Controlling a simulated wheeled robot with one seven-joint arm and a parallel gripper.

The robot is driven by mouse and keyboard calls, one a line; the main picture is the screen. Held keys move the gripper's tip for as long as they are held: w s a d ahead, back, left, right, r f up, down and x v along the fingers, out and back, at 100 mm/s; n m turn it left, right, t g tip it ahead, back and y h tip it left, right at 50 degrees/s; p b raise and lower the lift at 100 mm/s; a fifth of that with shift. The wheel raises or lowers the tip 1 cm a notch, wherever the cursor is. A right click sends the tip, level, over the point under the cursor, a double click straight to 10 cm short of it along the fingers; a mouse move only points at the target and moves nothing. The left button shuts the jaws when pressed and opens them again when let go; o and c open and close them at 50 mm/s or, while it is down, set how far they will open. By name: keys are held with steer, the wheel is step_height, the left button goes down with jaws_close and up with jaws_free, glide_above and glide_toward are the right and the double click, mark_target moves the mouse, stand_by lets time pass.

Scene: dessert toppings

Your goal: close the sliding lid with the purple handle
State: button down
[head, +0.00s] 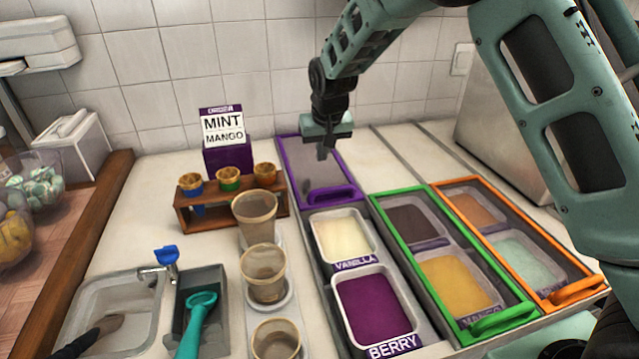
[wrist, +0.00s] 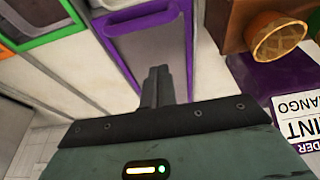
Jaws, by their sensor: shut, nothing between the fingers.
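The sliding lid with the purple handle (head: 319,175) is a clear panel in a purple frame. It lies at the far end of its counter, behind the vanilla tub (head: 341,239) and berry tub (head: 374,304), which are both uncovered. Its purple handle (head: 330,197) is at the near edge, and the handle also shows at the top of the wrist view (wrist: 141,17). My gripper (head: 322,154) is shut and empty, pointing down over the lid panel, behind the handle. In the wrist view the closed fingers (wrist: 157,78) appear over the panel. I cannot tell whether they touch it.
Green-framed (head: 493,322) and orange-framed (head: 583,291) lids cover the tubs to the right. A wooden cone rack (head: 224,216) and a purple menu box (head: 226,160) stand to the left. Several cups (head: 263,272) line the left side. The tiled wall is close behind.

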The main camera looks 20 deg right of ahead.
steer(key=p, duration=0.3)
glide_toward(319, 186)
steer(key=x, duration=0.5)
steer(key=shift+a+f, duration=0.1)
steer(key=shift+f, duration=0.05)
steer(key=s, duration=0.1)
steer(key=s+r, duration=0.1)
steer(key=shift+s, duration=0.35)
steer(key=shift+s+p, duration=0.4)
steer(key=shift+s, duration=0.2)
steer(key=shift+s, duration=0.15)
